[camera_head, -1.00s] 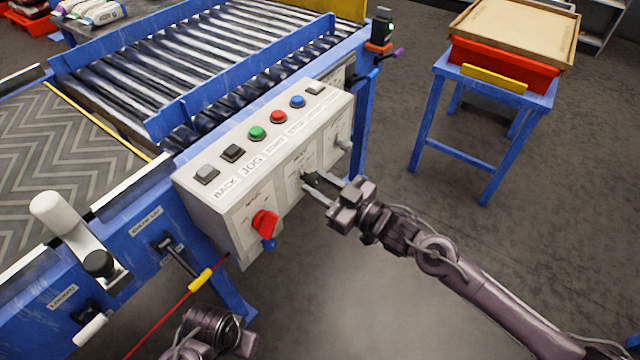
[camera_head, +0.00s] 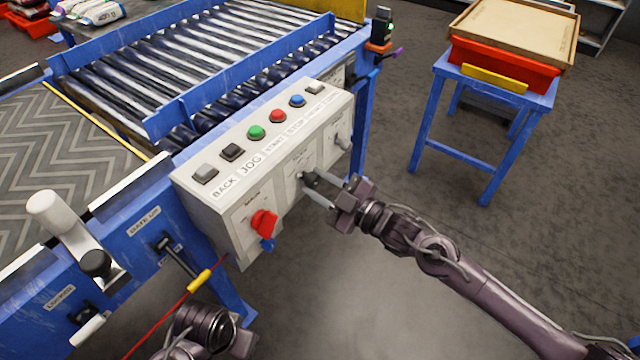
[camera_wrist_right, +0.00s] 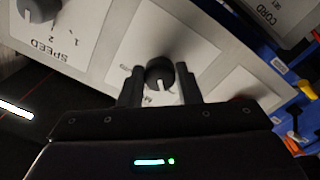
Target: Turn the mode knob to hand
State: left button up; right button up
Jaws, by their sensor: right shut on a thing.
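The mode knob (camera_wrist_right: 160,72) is a round black knob with a white pointer line, on a white label plate in the right wrist view. The pointer points toward the bottom of that view. Lettering under it is mostly hidden by my gripper. My right gripper (camera_head: 311,188) reaches the front face of the grey control box (camera_head: 212,216) from the right. In the right wrist view, the right gripper's two fingers (camera_wrist_right: 160,86) lie on either side of the knob, shut on it. My left gripper is out of view; only part of that arm shows at the bottom.
A red rotary handle (camera_head: 264,222) is left of the knob on the box. A speed knob (camera_wrist_right: 38,8) is on its other side. Push buttons, including a green one (camera_head: 256,132), line the top. A blue stand (camera_head: 470,150) is at the right; floor between is clear.

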jog(key=o, duration=1)
jog(key=shift+c, duration=0.2)
jog(key=shift+s+d, duration=0.25)
jog(key=shift+d, duration=0.05)
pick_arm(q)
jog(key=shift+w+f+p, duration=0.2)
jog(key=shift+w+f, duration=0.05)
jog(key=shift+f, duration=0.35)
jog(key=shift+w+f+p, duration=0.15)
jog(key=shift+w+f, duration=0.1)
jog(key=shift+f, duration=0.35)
pick_arm(e)
jog(key=v, duration=0.7)
